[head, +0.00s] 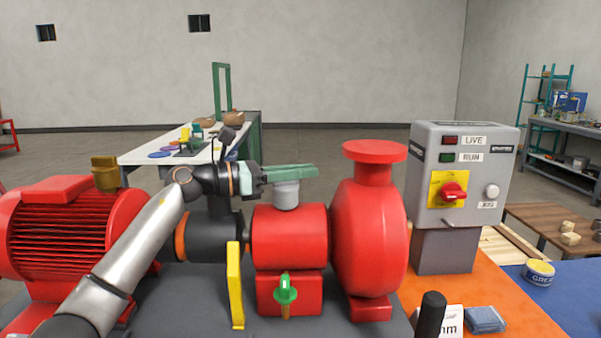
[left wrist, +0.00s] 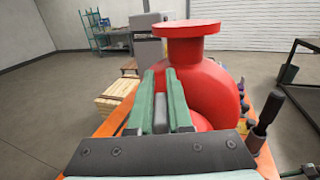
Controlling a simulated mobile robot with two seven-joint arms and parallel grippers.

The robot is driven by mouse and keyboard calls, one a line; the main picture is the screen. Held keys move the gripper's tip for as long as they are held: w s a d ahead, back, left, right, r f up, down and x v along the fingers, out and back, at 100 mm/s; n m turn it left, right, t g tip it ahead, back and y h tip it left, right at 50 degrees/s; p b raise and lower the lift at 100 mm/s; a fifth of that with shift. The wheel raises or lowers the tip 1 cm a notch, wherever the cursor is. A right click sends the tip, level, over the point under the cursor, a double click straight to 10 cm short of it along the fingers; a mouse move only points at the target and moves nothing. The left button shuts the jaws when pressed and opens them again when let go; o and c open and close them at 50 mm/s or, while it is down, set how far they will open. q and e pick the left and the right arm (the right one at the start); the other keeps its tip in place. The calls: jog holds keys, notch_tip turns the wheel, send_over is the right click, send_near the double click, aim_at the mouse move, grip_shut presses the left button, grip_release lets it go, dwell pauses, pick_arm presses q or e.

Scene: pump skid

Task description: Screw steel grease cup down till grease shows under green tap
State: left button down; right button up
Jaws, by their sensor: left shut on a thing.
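The steel grease cup (head: 287,196) is a grey cylinder upright on top of the red bearing housing (head: 290,238). My left gripper (head: 303,171) reaches it from the left, its green fingers shut around the cup's top. In the left wrist view the grey cup (left wrist: 160,114) shows between the two fingers (left wrist: 160,84). The green tap (head: 286,291) is on the front of the red block below the housing, its handle pointing up, with a short brass-coloured stub beneath. I cannot make out grease there. My right gripper is in neither view.
A red pump casing (head: 370,235) stands close right of the cup. A yellow upright plate (head: 235,285) stands left of the tap.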

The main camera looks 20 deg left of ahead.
pick_arm(q)
jog(key=shift+f, duration=0.1)
jog(key=c, duration=0.9)
grip_release()
jog(key=shift+o, duration=0.3)
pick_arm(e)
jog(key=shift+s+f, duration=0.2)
pick_arm(q)
jog(key=shift+a, duration=0.1)
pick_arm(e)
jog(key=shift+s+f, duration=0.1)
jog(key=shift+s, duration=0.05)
pick_arm(q)
jog(key=shift+s+a, duration=0.2)
jog(key=shift+a, duration=0.1)
jog(key=b+v, duration=0.1)
jog(key=v, duration=1)
jog(key=shift+s+a+b, duration=0.25)
jog(key=shift+b, duration=0.15)
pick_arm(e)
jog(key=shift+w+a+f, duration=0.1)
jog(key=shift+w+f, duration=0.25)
